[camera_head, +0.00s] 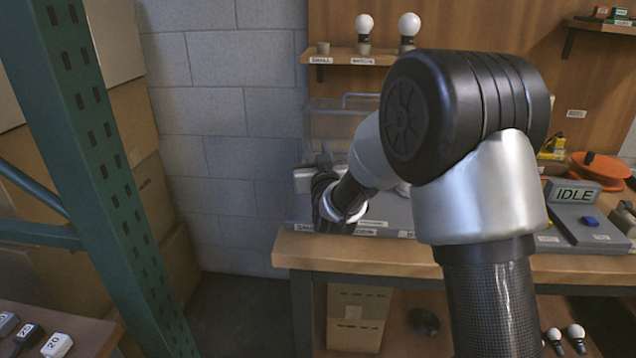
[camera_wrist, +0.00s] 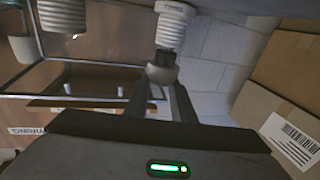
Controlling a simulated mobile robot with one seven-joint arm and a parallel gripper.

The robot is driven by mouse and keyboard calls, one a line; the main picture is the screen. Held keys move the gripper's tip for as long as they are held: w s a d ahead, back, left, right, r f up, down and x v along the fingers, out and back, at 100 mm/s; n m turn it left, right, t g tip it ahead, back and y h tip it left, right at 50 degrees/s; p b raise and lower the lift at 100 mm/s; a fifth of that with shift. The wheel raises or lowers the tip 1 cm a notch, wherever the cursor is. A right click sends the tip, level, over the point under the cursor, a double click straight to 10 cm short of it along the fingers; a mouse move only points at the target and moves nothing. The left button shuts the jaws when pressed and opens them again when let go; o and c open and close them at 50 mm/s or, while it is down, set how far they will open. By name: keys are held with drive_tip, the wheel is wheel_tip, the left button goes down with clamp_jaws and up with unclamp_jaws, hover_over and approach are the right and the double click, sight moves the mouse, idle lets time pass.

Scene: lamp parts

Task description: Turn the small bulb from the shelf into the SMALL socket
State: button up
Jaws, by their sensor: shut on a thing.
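In the wrist view my gripper (camera_wrist: 160,92) is shut on the small bulb, a grey rounded piece (camera_wrist: 162,75) between the fingertips. Its dark neck meets the end of a white ribbed socket (camera_wrist: 174,25); how deep it sits I cannot tell. The picture appears upside down. A wider ribbed socket (camera_wrist: 62,14) shows at the upper left. Which one is labelled SMALL cannot be read here. In the head view my wrist is low over the grey fixture on the bench (camera_head: 390,215), and the arm hides the bulb, sockets and fingertips.
On the wall shelf (camera_head: 345,60), the left holder (camera_head: 323,47) is empty; two white bulbs (camera_head: 364,24) (camera_head: 409,24) stand to its right. A console reading IDLE (camera_head: 573,192) and an orange reel (camera_head: 600,166) are at the bench's right. A green upright (camera_head: 100,150) stands at left.

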drive_tip(key=m+h, duration=0.1)
drive_tip(key=f+m+h, duration=0.1)
drive_tip(key=shift+s+a+f+h, duration=0.15)
drive_tip(key=shift+a+f+h, duration=0.05)
drive_tip(key=shift+h, duration=0.2)
drive_tip(key=m+h+p, duration=0.1)
drive_tip(key=m+h, duration=0.1)
drive_tip(key=h, duration=0.1)
drive_tip(key=m+g+h+p, duration=0.1)
drive_tip(key=m+h+p, duration=0.1)
drive_tip(key=h, duration=0.1)
drive_tip(key=shift+d, duration=0.1)
drive_tip(key=shift+f+m+h+p, duration=0.15)
drive_tip(key=shift+m+h+p, duration=0.2)
drive_tip(key=shift+h, duration=0.45)
drive_tip(key=shift+d, duration=0.1)
drive_tip(key=shift+g, duration=0.3)
drive_tip(key=o, duration=0.5)
drive_tip(key=shift+m+h, duration=0.4)
drive_tip(key=shift+m, duration=0.05)
drive_tip(key=shift+c, duration=0.2)
drive_tip(key=o, duration=0.4)
drive_tip(key=shift+c, duration=0.2)
drive_tip(key=shift+o, duration=0.9)
drive_tip(key=shift+r, duration=0.2)
